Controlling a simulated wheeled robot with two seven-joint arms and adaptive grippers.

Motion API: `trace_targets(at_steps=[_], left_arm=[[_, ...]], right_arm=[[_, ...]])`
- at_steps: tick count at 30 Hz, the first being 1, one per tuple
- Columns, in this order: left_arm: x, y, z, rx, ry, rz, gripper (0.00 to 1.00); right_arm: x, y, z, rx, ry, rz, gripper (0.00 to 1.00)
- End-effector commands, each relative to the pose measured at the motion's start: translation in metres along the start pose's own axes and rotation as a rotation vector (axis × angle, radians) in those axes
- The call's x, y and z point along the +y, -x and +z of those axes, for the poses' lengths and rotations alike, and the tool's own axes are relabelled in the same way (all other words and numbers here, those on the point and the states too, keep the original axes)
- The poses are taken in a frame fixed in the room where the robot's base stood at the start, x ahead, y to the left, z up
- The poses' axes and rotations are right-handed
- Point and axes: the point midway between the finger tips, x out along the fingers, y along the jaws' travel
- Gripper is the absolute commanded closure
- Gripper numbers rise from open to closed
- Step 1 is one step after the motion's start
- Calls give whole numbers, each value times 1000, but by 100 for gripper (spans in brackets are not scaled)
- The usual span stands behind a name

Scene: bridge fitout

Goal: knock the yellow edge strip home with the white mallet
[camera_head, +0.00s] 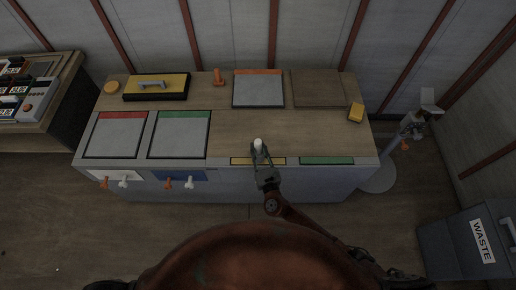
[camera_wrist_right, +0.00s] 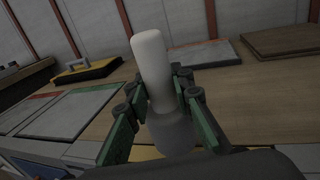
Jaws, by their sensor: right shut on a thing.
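The yellow edge strip (camera_head: 239,161) lies along the front edge of the bench, and my right gripper partly covers it. A yellow patch also shows low in the right wrist view (camera_wrist_right: 146,154). The white mallet (camera_head: 258,142) is in my right gripper (camera_head: 260,153), just above the strip. In the right wrist view the mallet (camera_wrist_right: 152,65) stands nearly upright between the green-sided fingers (camera_wrist_right: 160,98), which are shut on it. I cannot tell whether the mallet touches the strip. My left gripper is not in view.
A green strip (camera_head: 327,160) lies to the right on the same edge. Red-edged (camera_head: 115,137) and green-edged (camera_head: 179,137) panels lie at left. Behind are a yellow-topped case (camera_head: 174,82), a grey panel (camera_head: 258,90) and a brown board (camera_head: 318,87). The wooden middle (camera_head: 310,130) is clear.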

Motion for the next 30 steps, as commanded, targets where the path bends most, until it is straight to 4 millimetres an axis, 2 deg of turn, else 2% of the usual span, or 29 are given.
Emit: trace_targets(at_steps=[18, 30], left_arm=[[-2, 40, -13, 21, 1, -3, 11], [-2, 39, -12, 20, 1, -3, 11]], right_arm=[[0, -1, 54, -6, -1, 0, 100], [0, 0, 52, -4, -1, 0, 100]])
